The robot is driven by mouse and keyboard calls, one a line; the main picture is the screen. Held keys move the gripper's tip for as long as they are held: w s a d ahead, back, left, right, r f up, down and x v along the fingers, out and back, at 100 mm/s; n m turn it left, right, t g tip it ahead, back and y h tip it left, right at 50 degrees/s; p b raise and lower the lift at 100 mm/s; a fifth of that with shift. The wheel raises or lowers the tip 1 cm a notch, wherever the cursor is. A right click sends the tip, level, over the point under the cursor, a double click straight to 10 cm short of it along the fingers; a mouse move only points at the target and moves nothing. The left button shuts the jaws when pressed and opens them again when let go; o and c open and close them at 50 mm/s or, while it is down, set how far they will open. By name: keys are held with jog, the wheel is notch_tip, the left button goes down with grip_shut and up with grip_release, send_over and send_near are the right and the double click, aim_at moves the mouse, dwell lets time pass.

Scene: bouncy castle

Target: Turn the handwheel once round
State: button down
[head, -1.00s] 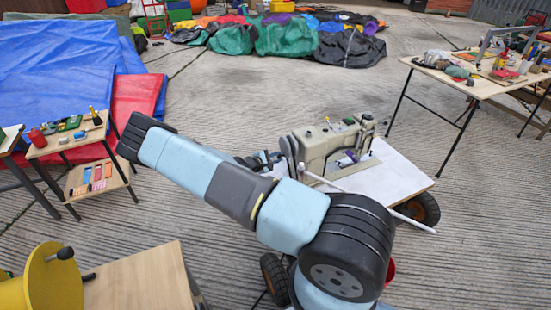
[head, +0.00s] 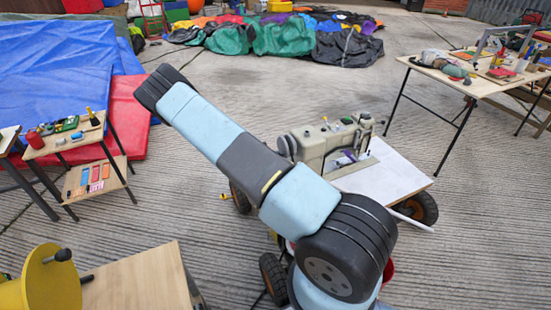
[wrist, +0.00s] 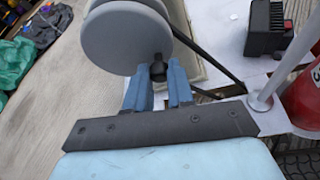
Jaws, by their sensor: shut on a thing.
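The handwheel (wrist: 128,38) is a grey disc at the end of the beige sewing machine (head: 330,142), which stands on a white-topped table. A small part of the wheel (head: 284,146) also shows in the head view, just past my arm. My gripper (wrist: 158,82) has its two blue fingers shut on the wheel's small black crank knob (wrist: 158,69), at the wheel's lower right in the wrist view. In the head view my arm hides the gripper and knob.
The white tabletop (head: 385,178) sits on a wheeled base. A red cylinder (wrist: 304,100), a metal post and a black box (wrist: 266,27) are close right in the wrist view. A small tool table (head: 70,140) is at left. Open concrete lies beyond.

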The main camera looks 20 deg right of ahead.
jog(key=shift+s+f, duration=0.1)
dwell(0.3)
jog(key=c, duration=1)
grip_release()
jog(key=v, duration=1.3)
jog(key=shift+a, duration=0.35)
